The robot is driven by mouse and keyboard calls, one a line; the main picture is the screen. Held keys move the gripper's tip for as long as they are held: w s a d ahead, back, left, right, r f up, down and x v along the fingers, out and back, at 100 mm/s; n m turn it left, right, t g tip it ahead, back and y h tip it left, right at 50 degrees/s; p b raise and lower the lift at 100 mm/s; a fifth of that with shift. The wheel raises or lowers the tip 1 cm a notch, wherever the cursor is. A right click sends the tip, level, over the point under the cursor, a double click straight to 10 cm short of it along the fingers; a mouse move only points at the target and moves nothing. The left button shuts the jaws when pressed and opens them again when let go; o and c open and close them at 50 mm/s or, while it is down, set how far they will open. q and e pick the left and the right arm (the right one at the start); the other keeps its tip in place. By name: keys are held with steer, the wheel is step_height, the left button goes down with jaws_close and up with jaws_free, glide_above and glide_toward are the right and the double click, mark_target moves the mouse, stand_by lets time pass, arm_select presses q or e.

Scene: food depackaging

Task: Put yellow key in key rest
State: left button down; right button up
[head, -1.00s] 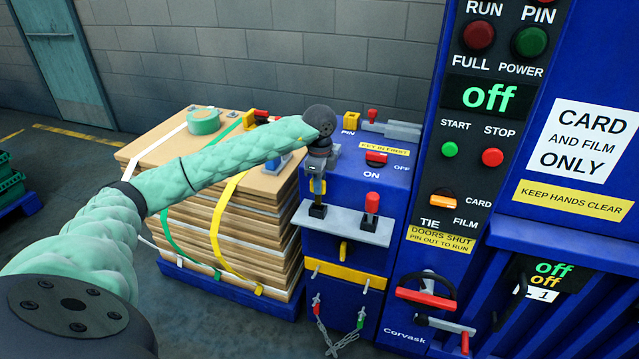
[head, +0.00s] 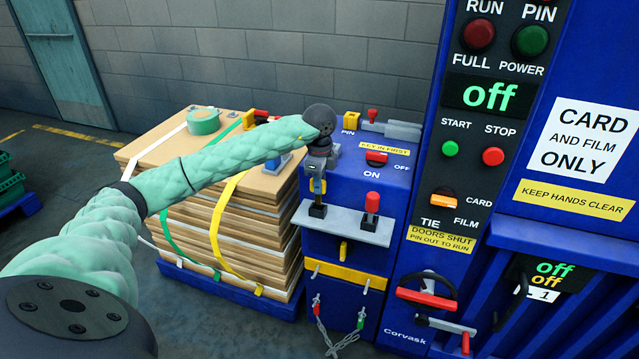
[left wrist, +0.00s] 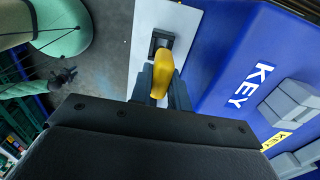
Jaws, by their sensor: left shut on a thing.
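My left gripper (head: 317,188) points down over the left end of a pale grey shelf (head: 343,226) on the blue cabinet's front. It is shut on the yellow key (left wrist: 163,72), whose rounded yellow grip shows between the fingers in the left wrist view. A black square socket (head: 317,211) on the shelf lies right below the fingertips; it also shows just beyond the key in the left wrist view (left wrist: 160,42). The key's lower end is hidden, so I cannot tell whether it is in the socket. My right gripper is out of view.
A red-handled piece (head: 372,203) stands in a second black holder on the shelf's right. Grey blocks (left wrist: 292,105) sit by a "KEY" label on the cabinet top. A strapped cardboard stack (head: 228,215) stands close on the left; a control panel (head: 480,130) rises on the right.

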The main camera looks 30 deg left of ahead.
arm_select(q)
steer(key=shift+f+b, duration=1.3)
steer(key=shift+f, duration=0.75)
steer(key=c, duration=1.3)
jaws_free()
steer(key=shift+o, duration=0.2)
steer(key=shift+r, duration=0.15)
steer(key=shift+r, duration=0.3)
step_height(320, 180, up, 7)
steer(key=shift+f+b, duration=0.1)
steer(key=shift+b, duration=1.15)
